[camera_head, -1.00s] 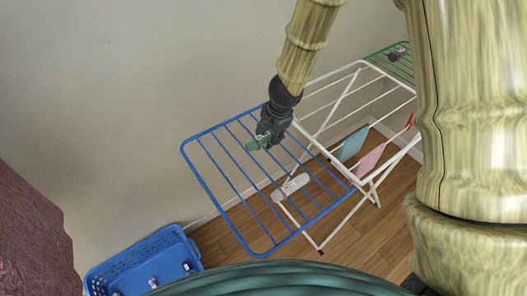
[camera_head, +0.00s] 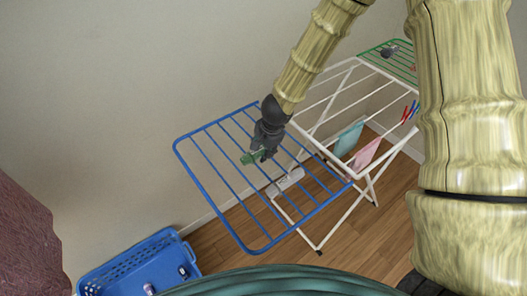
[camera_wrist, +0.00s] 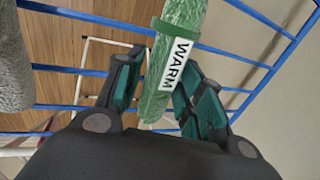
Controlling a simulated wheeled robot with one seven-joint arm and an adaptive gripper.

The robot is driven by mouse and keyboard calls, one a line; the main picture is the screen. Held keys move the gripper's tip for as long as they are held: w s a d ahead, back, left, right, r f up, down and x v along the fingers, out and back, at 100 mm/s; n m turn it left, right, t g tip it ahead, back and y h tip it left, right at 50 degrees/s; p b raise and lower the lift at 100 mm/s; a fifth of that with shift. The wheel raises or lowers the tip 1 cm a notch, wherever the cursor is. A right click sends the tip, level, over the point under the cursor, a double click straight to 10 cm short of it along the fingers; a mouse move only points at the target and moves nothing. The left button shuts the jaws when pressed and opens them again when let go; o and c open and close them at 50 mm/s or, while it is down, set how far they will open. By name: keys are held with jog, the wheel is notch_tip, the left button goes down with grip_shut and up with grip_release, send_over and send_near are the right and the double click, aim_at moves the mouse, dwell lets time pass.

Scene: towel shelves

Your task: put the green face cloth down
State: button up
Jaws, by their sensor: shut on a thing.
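The green face cloth (camera_wrist: 178,50) is a rolled cloth with a green band and a white label reading WARM. It also shows in the head view (camera_head: 249,157), small, over the blue slatted wing (camera_head: 225,225) of the drying rack. My gripper (camera_wrist: 150,95) has its fingers on either side of the roll and is shut on it. The blue bars pass behind the cloth in the wrist view. I cannot tell whether the cloth touches them. In the head view my gripper (camera_head: 258,156) covers part of the cloth.
A pale grey roll (camera_wrist: 12,60) is left of the cloth; a pale item (camera_head: 289,180) shows near the gripper. The rack's white middle holds a teal cloth (camera_head: 348,138) and a pink cloth (camera_head: 366,153). A blue basket (camera_head: 125,268) stands lower left. The wing's front bars are clear.

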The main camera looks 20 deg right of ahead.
jog(key=shift+s+d+f, duration=0.1)
jog(key=shift+d+f, duration=0.05)
jog(key=shift+f, duration=0.25)
jog(key=o, duration=1.1)
jog(key=shift+f, duration=0.1)
jog(key=shift+c, duration=0.2)
jog(key=a+p+v, duration=0.1)
jog(key=p+v, duration=0.2)
jog(key=v, duration=0.9)
jog(key=shift+d, duration=0.45)
